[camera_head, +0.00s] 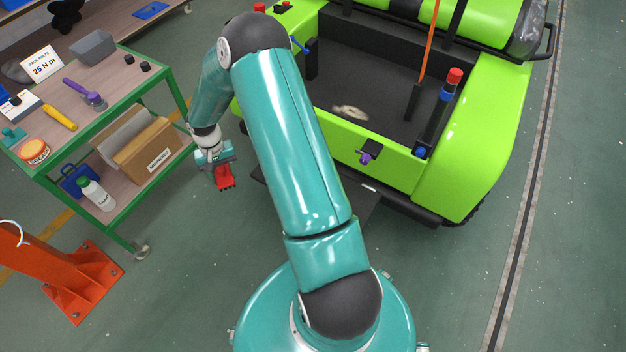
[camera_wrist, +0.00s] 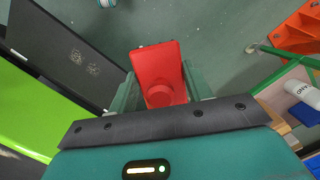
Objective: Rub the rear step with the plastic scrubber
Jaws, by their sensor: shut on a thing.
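My gripper (camera_head: 216,160) is shut on the red plastic scrubber (camera_head: 225,179) and holds it over the floor, left of the cart's rear. In the wrist view my gripper (camera_wrist: 160,88) has one finger on each side of the red scrubber (camera_wrist: 158,60), which has a round knob on it. The rear step, a dark flat plate low behind the green cart, shows right of my arm (camera_head: 362,207); my arm hides its middle. In the wrist view the rear step (camera_wrist: 52,40) lies left of the scrubber, apart from it, with pale scuff marks on it.
The green cart (camera_head: 470,130) has an open dark bed. A green-framed work table (camera_head: 95,83) with tools and a lower shelf stands at the left. An orange stand (camera_head: 82,284) is bolted at the lower left. Floor between table and cart is clear.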

